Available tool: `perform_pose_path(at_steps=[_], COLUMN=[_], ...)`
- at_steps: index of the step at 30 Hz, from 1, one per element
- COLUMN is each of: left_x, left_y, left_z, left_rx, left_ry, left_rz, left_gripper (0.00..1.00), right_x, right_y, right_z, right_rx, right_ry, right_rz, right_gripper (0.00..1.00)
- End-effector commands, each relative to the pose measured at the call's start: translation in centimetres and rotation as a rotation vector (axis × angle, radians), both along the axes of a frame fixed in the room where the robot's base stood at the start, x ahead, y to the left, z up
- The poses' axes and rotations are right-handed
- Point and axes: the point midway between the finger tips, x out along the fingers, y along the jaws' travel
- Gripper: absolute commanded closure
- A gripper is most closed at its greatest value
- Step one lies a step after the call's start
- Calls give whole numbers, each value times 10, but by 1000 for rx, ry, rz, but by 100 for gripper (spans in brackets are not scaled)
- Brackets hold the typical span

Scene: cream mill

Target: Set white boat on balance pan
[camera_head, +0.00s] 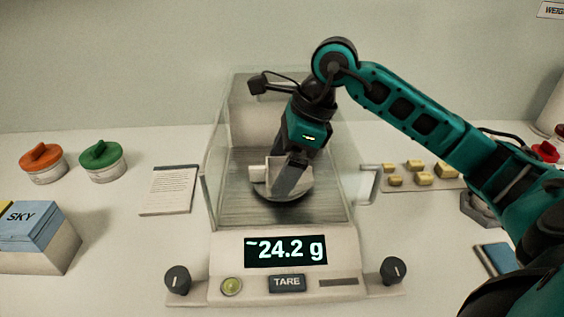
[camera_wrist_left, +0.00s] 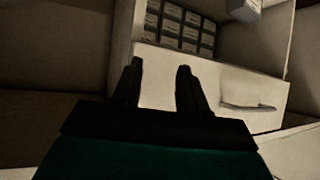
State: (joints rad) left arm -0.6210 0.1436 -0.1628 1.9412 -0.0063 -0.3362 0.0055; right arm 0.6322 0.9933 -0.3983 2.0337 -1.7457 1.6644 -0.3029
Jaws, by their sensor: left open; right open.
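The white boat (camera_head: 259,172) is at the round balance pan (camera_head: 296,195) inside the glass-walled balance (camera_head: 285,242). My right gripper (camera_head: 288,180) reaches down into the balance from above, its fingers at the boat and hiding part of it. Its jaws are open; whether they still touch the boat is hard to tell. The display (camera_head: 286,250) reads about 24.2 g. My left gripper (camera_wrist_left: 159,68) is open and empty in the left wrist view, with a pale drawer front beyond its fingers.
Glass side walls stand close on both sides of my right gripper. Orange-lidded (camera_head: 43,163) and green-lidded (camera_head: 103,161) jars and a note pad (camera_head: 169,190) are left. Brass weights (camera_head: 422,176) are right. An open drawer (camera_wrist_left: 180,25) holds several small boxes.

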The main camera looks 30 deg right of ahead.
Motion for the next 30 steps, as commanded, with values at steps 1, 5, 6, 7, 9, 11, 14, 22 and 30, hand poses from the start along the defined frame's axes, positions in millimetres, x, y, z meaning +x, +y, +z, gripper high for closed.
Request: perform_pose_path(at_steps=[1, 5, 6, 7, 9, 11, 14, 22, 30], left_x=[0, 0, -1, -1, -2, -2, -3, -3, -3], left_y=[0, 0, 0, 0, 0, 0, 0, 0, 0], left_z=[0, 1, 2, 2, 3, 3, 4, 5, 5], left_rx=[0, 0, 0, -1, -1, -1, -1, -1, -1], left_ry=[0, 1, 1, 2, 3, 4, 6, 7, 7], left_rz=[0, -1, -1, 0, 0, 0, -1, 0, 0], left_gripper=[57, 57, 57, 57, 57, 57, 57, 57, 57], right_x=[-1, -6, -7, -9, -12, -15, -18, -23, -23], right_y=[-4, -12, -15, -18, -23, -27, -32, -39, -39], right_z=[8, 33, 42, 48, 63, 74, 90, 109, 109], right_rx=[-3, -3, -3, -3, -3, -3, -2, 0, -1], right_ry=[-6, -8, -8, -8, -9, -6, -6, -3, -3], right_rz=[-3, -3, -3, -3, -5, -4, -4, -2, -1], right_gripper=[0, 0, 0, 0, 0, 0, 0, 0, 0])
